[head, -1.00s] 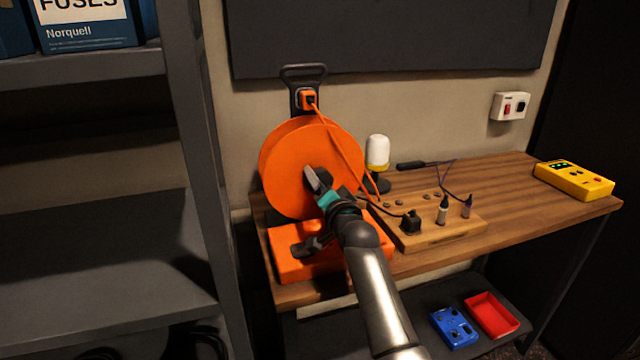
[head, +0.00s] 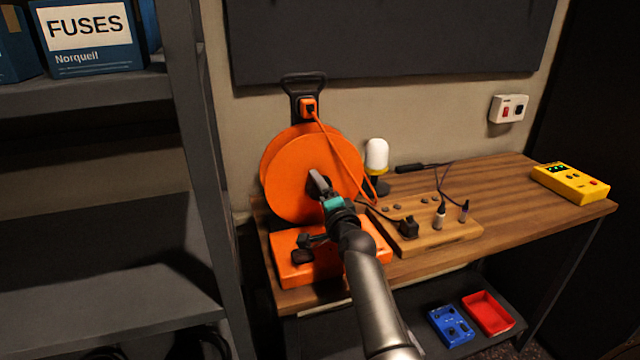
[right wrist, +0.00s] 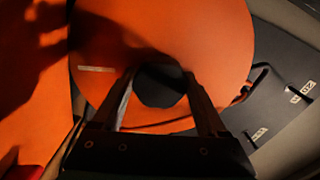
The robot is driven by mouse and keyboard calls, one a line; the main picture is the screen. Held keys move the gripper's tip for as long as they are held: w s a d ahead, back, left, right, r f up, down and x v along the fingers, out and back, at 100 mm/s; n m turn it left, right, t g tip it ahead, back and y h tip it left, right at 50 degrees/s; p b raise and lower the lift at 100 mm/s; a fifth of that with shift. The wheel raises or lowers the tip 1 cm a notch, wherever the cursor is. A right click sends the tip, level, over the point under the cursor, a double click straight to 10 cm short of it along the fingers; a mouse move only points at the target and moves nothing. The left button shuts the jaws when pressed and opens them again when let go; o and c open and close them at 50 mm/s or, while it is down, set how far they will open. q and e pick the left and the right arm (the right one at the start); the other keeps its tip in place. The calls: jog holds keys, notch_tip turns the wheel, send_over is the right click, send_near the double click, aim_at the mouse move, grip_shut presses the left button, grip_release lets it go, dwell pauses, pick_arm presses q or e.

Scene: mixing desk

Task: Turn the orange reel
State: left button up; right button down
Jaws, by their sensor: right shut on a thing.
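The orange reel (head: 294,196) stands upright on an orange base (head: 345,262) at the left end of the wooden desk. My right gripper (head: 317,182) reaches the middle of the reel's face. In the right wrist view the reel (right wrist: 215,45) fills the top, and the two fingers of my right gripper (right wrist: 163,100) are shut on its round dark knob (right wrist: 160,84), one on each side. An orange cord (head: 343,150) runs from an orange plug (head: 308,107) above the reel down its right side. My left gripper is not in view.
A wooden block (head: 440,238) with plugs and a white lamp (head: 377,155) stand close right of the reel. A yellow box (head: 571,184) sits at the desk's right end. A grey shelf post (head: 195,150) rises at the left. Bare desk (head: 500,185) lies between.

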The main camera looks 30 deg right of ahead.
jog(key=m+p, duration=0.1)
jog(key=m, duration=0.2)
jog(key=m+p, duration=0.1)
jog(key=m, duration=0.2)
jog(key=m+p, duration=0.1)
jog(key=m, duration=0.5)
jog(key=shift+r+m+p, duration=0.1)
jog(key=shift+m+p, duration=0.2)
jog(key=shift+m, duration=0.1)
jog(key=m+p, duration=0.1)
jog(key=m, duration=0.4)
jog(key=shift+p, duration=0.3)
jog(key=m+p, duration=0.2)
jog(key=m, duration=0.4)
jog(key=shift+d, duration=0.1)
jog(key=shift+m, duration=0.4)
grip_release()
